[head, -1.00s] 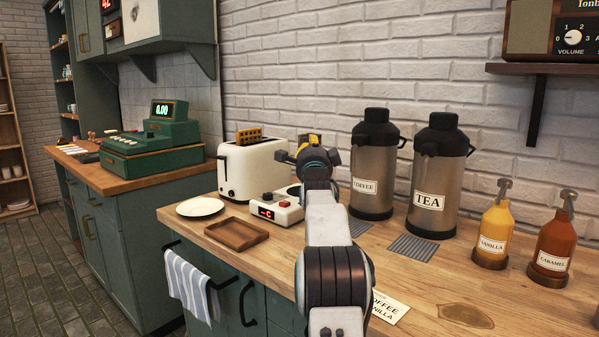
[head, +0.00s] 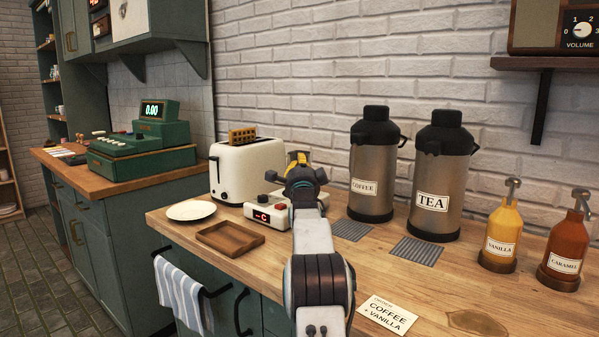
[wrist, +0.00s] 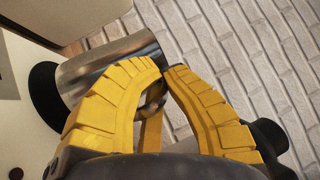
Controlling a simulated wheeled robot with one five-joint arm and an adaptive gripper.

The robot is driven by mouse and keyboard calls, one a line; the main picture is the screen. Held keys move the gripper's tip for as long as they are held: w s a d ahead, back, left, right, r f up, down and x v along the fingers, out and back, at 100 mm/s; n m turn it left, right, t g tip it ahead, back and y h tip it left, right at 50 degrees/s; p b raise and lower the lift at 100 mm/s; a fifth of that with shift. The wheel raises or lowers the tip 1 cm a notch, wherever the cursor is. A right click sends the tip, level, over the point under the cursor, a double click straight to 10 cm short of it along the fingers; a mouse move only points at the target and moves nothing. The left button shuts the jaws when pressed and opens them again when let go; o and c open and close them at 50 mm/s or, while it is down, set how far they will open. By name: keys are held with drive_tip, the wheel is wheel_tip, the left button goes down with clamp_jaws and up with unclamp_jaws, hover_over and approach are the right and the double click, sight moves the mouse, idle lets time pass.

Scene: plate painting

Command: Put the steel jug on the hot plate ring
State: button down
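The steel jug (wrist: 112,68) shows in the wrist view as a shiny cylinder beyond my fingers. Its base end is beside the black hot plate ring (wrist: 45,97); I cannot tell whether they touch. My gripper (wrist: 163,70) has its yellow fingertips nearly together, around what looks like the jug's handle (wrist: 152,104). In the head view my gripper (head: 297,160) is over the white hot plate unit (head: 268,212), which has a red display. There my gripper and arm hide the ring and most or all of the jug.
A white toaster (head: 246,173) stands close left of the hot plate. A plate (head: 191,210) and a wooden tray (head: 231,238) lie in front. Coffee (head: 372,170) and tea (head: 439,180) flasks stand at right. A card (head: 388,314) lies near the front edge.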

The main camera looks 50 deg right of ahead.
drive_tip(key=shift+s+f, duration=0.1)
drive_tip(key=shift+f, duration=0.55)
drive_tip(key=c, duration=1.4)
unclamp_jaws()
drive_tip(key=shift+a+f, duration=0.1)
drive_tip(key=shift+b+v, duration=0.45)
drive_tip(key=shift+v, duration=5.45)
